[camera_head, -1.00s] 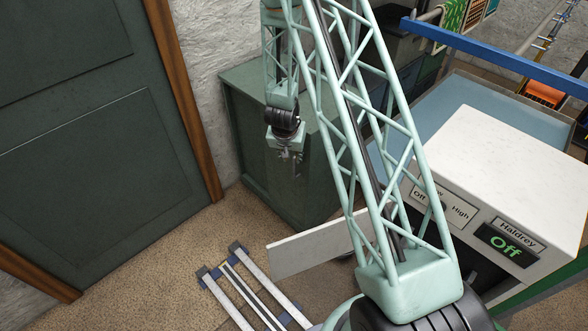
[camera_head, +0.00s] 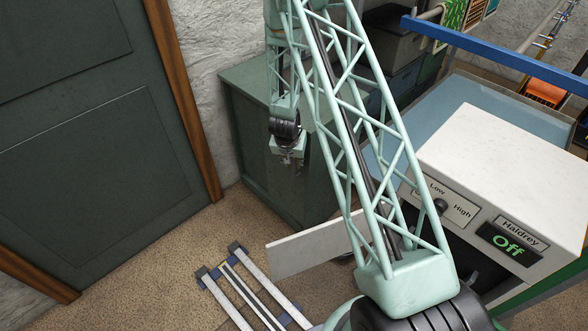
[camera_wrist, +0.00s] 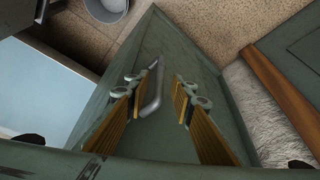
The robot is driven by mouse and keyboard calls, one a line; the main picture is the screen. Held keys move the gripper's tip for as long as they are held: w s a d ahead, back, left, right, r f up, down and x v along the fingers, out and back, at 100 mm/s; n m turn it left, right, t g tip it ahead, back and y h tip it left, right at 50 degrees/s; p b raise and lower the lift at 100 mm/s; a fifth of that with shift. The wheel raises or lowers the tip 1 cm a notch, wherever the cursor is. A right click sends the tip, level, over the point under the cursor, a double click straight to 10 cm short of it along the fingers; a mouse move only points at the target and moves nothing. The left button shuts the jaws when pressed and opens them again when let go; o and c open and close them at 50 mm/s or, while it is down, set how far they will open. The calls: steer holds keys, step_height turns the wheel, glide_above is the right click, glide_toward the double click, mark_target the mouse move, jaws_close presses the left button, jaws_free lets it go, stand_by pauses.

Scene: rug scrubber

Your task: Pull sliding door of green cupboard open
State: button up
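The green cupboard (camera_head: 255,150) stands against the wall, behind my arm in the head view. In the wrist view, its green panel (camera_wrist: 185,60) carries a grey bar handle (camera_wrist: 154,92). My gripper (camera_head: 292,165) is close in front of the cupboard face. In the wrist view my gripper (camera_wrist: 160,85) is open, with its ridged yellow-brown fingers apart. The handle shows between the fingers, nearer the left one. I cannot tell whether it touches that finger. No gap at the sliding door is clear in these views.
A dark green door (camera_head: 90,170) with a wooden frame is at the left. A white machine reading "Off" (camera_head: 510,160) and a blue bar (camera_head: 490,58) are at the right. A white panel (camera_head: 310,248) and rails (camera_head: 245,290) sit low in front. Brown floor (camera_head: 160,265) is clear between.

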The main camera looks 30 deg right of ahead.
mark_target(294, 166)
steer(key=shift+b+x, duration=0.4)
steer(key=shift+x, duration=2.9)
jaws_close()
